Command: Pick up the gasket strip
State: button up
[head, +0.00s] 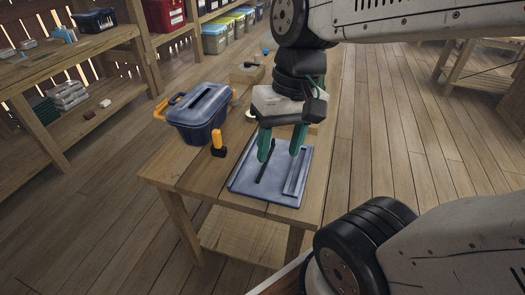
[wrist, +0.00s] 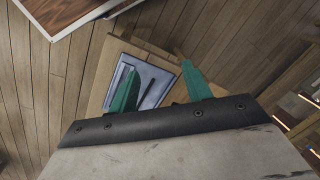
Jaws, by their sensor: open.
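The gasket strip (head: 266,163) looks like a thin black strip lying on the blue-grey tray (head: 244,187) on the wooden table. In the wrist view the strip (wrist: 148,92) shows as a short dark line between the fingers, on the tray (wrist: 151,69). My gripper (head: 280,158) has two green fingers, spread apart and empty. It hangs over the tray, and its left finger overlaps the strip's upper end in the head view. In the wrist view the gripper (wrist: 158,87) is open, with the tray beyond it. I cannot tell the exact height above the strip.
A blue lidded bin (head: 199,113) with orange handles stands left of the tray. An orange-and-black object (head: 218,145) stands between them. A small wooden box (head: 247,73) is at the table's far end. Shelves with bins are at the back left. Floor right of the table is clear.

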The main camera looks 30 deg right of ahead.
jog(key=w+f+m+y, duration=0.4)
jog(key=w+m+y, duration=0.1)
jog(key=w+m, duration=0.15)
jog(key=m+t+y, duration=0.4)
jog(key=m+t, duration=0.3)
jog(key=m, duration=0.7)
send_over(274, 140)
jog(key=s+a, duration=0.5)
notch_tip(274, 140, down, 12)
jog(key=d+f+m+t, duration=0.1)
jog(key=d+f, duration=0.1)
jog(key=d+f+m+t+h, duration=0.1)
jog(key=d+f+m, duration=0.1)
jog(key=d, duration=0.1)
jog(key=w+d+f+m+t+h, duration=0.1)
jog(key=d+f+m, duration=0.1)
jog(key=d, duration=0.1)
jog(key=shift+f+m, duration=0.25)
jog(key=shift+f, duration=0.15)
jog(key=shift+w+d+f+t, duration=0.15)
jog(key=shift+w+f+t, duration=0.05)
jog(key=shift+f+t, duration=0.1)
jog(key=shift+h, duration=0.3)
jog(key=x, duration=0.7)
jog(key=shift+w+r, duration=0.15)
jog(key=shift+w, duration=0.1)
jog(key=c, duration=1.1)
